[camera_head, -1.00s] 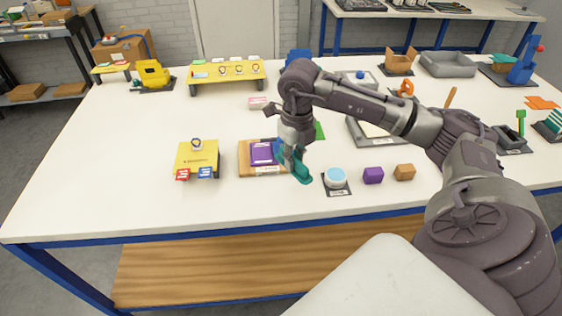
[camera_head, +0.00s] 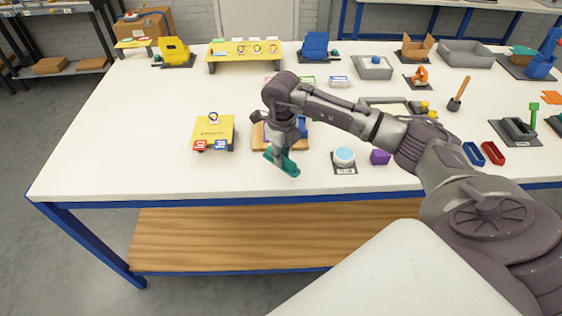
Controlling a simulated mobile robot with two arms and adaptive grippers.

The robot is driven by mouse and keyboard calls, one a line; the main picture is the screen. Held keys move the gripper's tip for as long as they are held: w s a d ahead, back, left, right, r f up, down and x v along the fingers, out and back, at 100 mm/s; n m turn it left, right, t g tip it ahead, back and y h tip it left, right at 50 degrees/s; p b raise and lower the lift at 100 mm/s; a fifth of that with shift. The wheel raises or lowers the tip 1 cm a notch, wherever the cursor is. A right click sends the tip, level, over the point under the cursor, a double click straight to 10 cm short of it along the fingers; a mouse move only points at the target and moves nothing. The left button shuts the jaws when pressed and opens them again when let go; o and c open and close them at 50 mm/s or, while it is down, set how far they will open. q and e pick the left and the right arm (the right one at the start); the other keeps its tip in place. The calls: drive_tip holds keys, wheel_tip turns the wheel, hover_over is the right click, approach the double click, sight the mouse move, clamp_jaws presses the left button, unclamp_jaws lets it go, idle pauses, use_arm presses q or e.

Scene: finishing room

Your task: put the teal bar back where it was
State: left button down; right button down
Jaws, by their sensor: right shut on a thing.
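The teal bar (camera_head: 288,167) is held by my right gripper (camera_head: 281,156), which points down and is shut on it. The bar slants from upper left to lower right, at the front edge of a wooden board (camera_head: 258,138). I cannot tell whether the bar touches the board or the table. The gripper and wrist hide much of the board; a bit of blue (camera_head: 302,126) shows on it behind them. My left gripper is not in view.
A yellow box (camera_head: 213,131) with red and blue tags stands to the left. A round light-blue button (camera_head: 344,156) and a purple cube (camera_head: 380,157) are to the right. Small blue (camera_head: 473,153) and red (camera_head: 493,153) trays lie farther right. The front left tabletop is clear.

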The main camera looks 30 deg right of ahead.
sight(281, 174)
drive_tip(key=shift+w+f, duration=0.1)
drive_tip(key=shift+f, duration=0.15)
wheel_tip(281, 174, down, 3)
drive_tip(key=shift+f+p, duration=0.2)
drive_tip(key=shift+p, duration=0.65)
drive_tip(key=shift+f, duration=0.15)
drive_tip(key=shift+f, duration=0.1)
drive_tip(key=c, duration=1.6)
unclamp_jaws()
drive_tip(key=shift+f, duration=0.1)
drive_tip(key=o, duration=0.5)
drive_tip(key=shift+c, duration=0.2)
